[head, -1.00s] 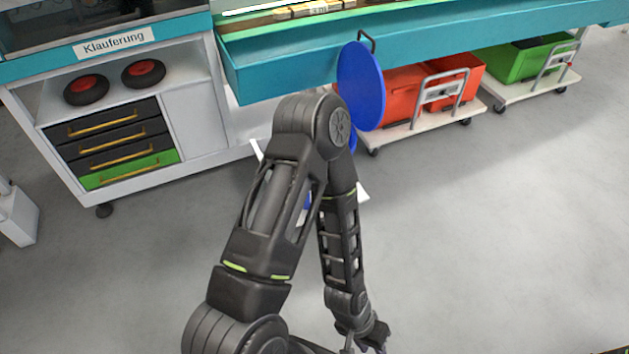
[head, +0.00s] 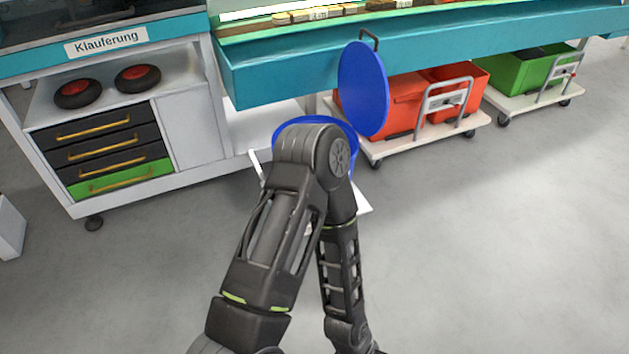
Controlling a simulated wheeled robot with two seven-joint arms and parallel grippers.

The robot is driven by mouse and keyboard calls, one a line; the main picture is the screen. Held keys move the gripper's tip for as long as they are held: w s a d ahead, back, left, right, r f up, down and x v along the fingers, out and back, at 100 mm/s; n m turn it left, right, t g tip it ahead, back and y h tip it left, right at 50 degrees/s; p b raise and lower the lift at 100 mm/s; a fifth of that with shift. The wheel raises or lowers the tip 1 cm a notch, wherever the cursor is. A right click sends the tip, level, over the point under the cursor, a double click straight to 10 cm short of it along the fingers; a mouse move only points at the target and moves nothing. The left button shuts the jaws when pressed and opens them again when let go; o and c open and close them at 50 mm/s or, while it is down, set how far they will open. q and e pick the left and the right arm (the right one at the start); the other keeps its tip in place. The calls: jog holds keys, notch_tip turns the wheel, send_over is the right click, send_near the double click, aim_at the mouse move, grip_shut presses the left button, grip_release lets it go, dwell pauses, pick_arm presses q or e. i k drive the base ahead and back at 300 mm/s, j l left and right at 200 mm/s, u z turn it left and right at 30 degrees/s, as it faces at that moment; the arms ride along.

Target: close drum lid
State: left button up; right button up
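The blue drum (head: 280,127) stands mostly hidden behind my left arm; only parts of its top rim show. Its round blue lid (head: 363,90) stands up steeply, nearly on edge, at the drum's right side, so the drum is open. A dark handle (head: 369,38) sticks up at the lid's top edge. My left arm's elbow is in front of the drum, and its forearm runs down past the bottom edge. The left gripper is out of frame. My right arm and gripper do not show.
A teal-edged workbench (head: 290,82) runs behind the lid. Carts with red crates (head: 396,108) and a green crate (head: 518,72) stand beneath it. A drawer cabinet (head: 115,140) is at left. White cart parts (head: 364,200) show around the drum. The floor at right is clear.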

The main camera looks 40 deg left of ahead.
aim_at(363, 84)
jog(key=i+j+z, duration=0.2)
jog(key=i+j, duration=0.45)
jog(key=i+j+z, duration=0.2)
jog(key=i+j, duration=0.4)
jog(key=j, duration=0.2)
